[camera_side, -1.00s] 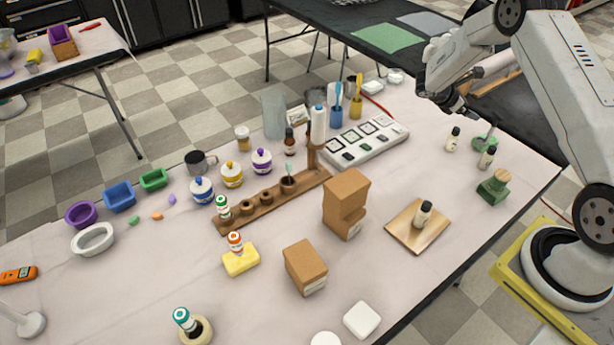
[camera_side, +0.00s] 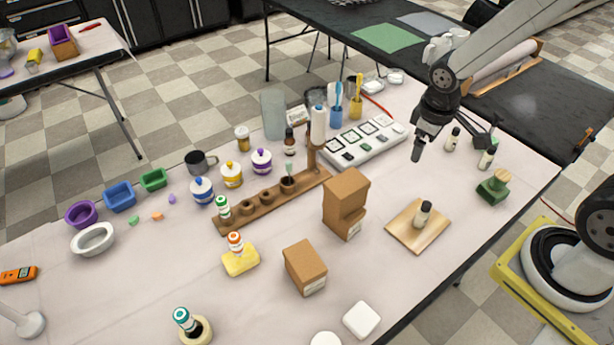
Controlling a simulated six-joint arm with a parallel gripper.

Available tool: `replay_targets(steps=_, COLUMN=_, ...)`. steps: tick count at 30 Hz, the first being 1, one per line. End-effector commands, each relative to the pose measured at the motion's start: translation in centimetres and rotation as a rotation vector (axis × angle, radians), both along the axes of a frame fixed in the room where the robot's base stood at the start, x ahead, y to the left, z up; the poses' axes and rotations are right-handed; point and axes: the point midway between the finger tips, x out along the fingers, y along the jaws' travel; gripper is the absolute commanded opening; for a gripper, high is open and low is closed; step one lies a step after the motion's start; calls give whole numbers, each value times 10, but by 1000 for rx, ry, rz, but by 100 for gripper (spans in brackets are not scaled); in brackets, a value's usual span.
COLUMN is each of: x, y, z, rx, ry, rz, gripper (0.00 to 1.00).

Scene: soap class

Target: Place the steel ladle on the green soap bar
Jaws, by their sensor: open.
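My gripper (camera_side: 455,149) is open above the right part of the table, one dark finger hanging at the left and the other reaching right. A green block with a wooden knob (camera_side: 493,190) stands near the right table edge, below and right of the gripper. I cannot tell whether it is the green soap bar. Another green thing behind the right finger is mostly hidden. I cannot make out a steel ladle.
A wooden board with a bottle (camera_side: 405,238), brown boxes (camera_side: 345,205) and a white sample tray (camera_side: 340,160) stand left of the gripper. The table between the tray and the green block is mostly clear.

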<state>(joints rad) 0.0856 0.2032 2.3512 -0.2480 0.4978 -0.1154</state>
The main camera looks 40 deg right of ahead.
Motion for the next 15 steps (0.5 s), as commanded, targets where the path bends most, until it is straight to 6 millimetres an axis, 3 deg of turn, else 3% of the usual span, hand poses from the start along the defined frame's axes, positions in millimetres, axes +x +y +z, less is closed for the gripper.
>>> replay_targets(steps=6, x=-29, y=38, z=11, rx=119, ry=-116, rz=-157, gripper=96)
replay_targets(steps=15, x=-40, y=49, z=14, rx=166, ry=-156, rz=-228, gripper=96)
